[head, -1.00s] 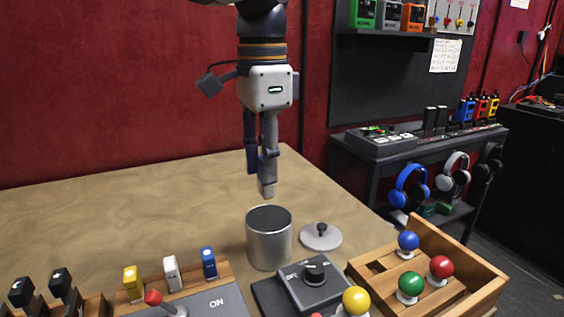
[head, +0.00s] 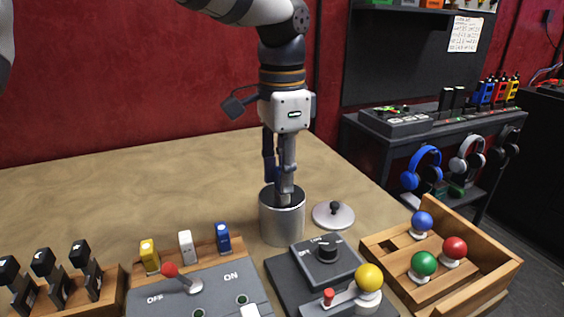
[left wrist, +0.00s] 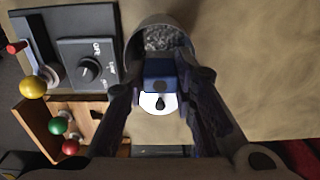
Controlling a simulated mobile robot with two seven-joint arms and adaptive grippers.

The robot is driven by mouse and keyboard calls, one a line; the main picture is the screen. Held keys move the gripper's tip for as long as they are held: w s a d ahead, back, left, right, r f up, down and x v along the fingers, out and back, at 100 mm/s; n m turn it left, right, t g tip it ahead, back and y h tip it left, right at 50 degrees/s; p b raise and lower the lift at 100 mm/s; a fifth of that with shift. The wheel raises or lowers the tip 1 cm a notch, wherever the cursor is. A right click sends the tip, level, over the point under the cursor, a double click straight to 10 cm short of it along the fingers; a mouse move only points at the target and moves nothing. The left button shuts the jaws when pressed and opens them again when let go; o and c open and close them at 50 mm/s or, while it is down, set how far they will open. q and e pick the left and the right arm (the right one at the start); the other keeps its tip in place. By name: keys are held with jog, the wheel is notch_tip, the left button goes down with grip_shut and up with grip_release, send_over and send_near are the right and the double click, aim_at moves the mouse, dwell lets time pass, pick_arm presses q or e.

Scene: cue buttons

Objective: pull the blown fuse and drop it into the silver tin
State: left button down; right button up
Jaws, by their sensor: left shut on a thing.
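My left gripper (head: 284,200) points down with its fingertips at the mouth of the silver tin (head: 282,225). It is shut on a blue fuse (left wrist: 158,68), which has a dark spot on its face in the left wrist view. In the head view the fingers mostly hide this fuse. The tin stands upright and open on the table, and its mouth also shows in the left wrist view (left wrist: 140,34). A yellow fuse (head: 149,256), a white fuse (head: 186,246) and another blue fuse (head: 223,239) stand in the wooden rack. My right gripper is out of view.
A grey lid (head: 333,215) lies right of the tin. A dial box (head: 325,265) stands in front of it. A switch panel (head: 215,285) with a red-knobbed lever and a wooden tray (head: 490,270) with coloured knobs line the front. The table behind is clear.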

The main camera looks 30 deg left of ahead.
pick_arm(q)
jog(key=c, duration=1.2)
grip_release()
jog(key=shift+c, duration=0.2)
jog(key=shift+r, duration=3.5)
